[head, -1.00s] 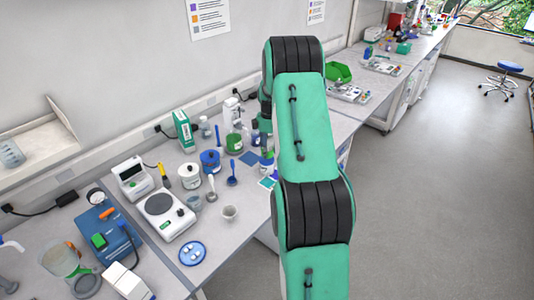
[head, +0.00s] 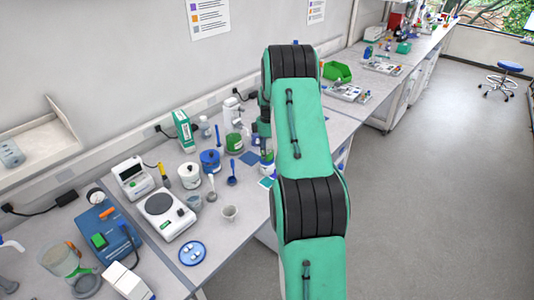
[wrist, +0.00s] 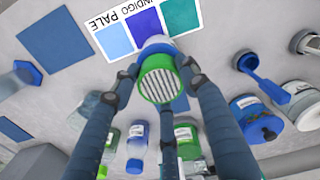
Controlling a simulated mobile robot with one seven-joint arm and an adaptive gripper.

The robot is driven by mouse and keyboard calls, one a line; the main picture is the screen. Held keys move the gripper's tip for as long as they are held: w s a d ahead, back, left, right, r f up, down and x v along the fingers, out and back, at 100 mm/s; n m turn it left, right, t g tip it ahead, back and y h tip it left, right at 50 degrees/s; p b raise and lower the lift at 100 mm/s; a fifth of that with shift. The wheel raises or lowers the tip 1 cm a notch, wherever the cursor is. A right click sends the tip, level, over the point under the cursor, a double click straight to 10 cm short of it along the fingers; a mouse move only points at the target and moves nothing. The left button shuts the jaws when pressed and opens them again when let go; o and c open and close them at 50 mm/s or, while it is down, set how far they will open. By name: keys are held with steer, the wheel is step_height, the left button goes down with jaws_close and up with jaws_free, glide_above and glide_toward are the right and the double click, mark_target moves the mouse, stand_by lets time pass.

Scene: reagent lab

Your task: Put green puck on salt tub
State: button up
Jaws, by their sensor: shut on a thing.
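A round green-rimmed thing with a striped grey-and-white face, seemingly the green puck (wrist: 159,84), sits between the fingers of my gripper (wrist: 150,80) in the wrist view. My gripper is shut on it. A white and blue round thing (wrist: 155,44) shows just behind it; whether they touch I cannot tell. Several tubs stand on the bench: a white one (head: 190,175), a blue one (head: 210,161) and a green one (head: 234,143). Their labels are too small to read, so I cannot tell which is the salt tub.
A colour card (wrist: 135,28), a blue square (wrist: 58,38) and a blue scoop (wrist: 262,75) lie near the gripper. A balance (head: 163,215), a small cup (head: 230,213) and a blue dish (head: 192,252) stand left of my arm. The bench front has some bare room.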

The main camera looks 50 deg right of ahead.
mark_target(268, 152)
steer(key=shift+f, duration=0.2)
steer(key=o, duration=1.3)
step_height(268, 152, up, 12)
steer(key=shift+s+r, duration=0.1)
steer(key=shift+s, duration=0.05)
stand_by(0.7)
